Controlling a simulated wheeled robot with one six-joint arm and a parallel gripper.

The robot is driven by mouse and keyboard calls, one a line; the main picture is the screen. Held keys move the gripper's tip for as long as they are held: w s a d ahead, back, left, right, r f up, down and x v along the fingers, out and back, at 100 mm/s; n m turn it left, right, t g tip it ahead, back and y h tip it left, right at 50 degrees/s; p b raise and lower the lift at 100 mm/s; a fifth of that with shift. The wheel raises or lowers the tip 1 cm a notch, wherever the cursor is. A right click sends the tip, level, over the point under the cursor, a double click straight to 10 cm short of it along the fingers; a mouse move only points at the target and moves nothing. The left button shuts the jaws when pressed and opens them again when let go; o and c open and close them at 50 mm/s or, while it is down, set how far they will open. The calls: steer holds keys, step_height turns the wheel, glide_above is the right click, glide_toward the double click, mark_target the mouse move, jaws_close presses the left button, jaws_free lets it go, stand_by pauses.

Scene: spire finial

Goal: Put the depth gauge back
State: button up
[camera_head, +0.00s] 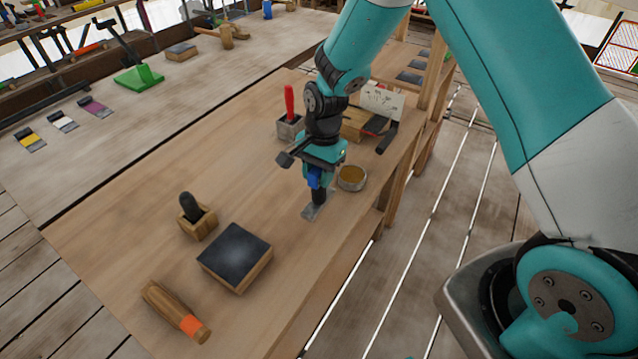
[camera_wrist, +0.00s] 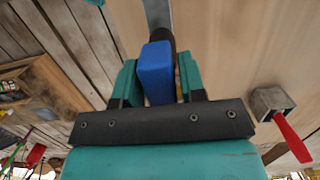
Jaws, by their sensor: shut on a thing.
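My gripper (camera_head: 318,178) is over the right part of the wooden bench (camera_head: 130,225), pointing down. Its teal fingers (camera_wrist: 156,80) are shut on a blue block (camera_wrist: 156,72), which also shows in the head view (camera_head: 314,177). A dark round part (camera_head: 319,196) is at its lower end. A narrow grey strip (camera_head: 313,212) shows at its foot; I cannot tell whether it belongs to the held thing or lies on the bench. I cannot tell for sure that the held thing is the depth gauge. No other thing is clearly one.
A round tin (camera_head: 351,178) stands close right of my gripper. A red-handled tool stands in a grey block (camera_head: 289,128) behind. A small wooden holder (camera_head: 197,222), a dark-topped block (camera_head: 235,256) and a wooden handle (camera_head: 176,312) are nearer. The bench's right edge is close.

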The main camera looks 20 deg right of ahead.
steer(key=shift+d+f+p, duration=0.1)
steer(key=shift+f+p, duration=0.35)
steer(key=shift+f, duration=2)
steer(key=shift+f, duration=0.15)
steer(key=o, duration=1.1)
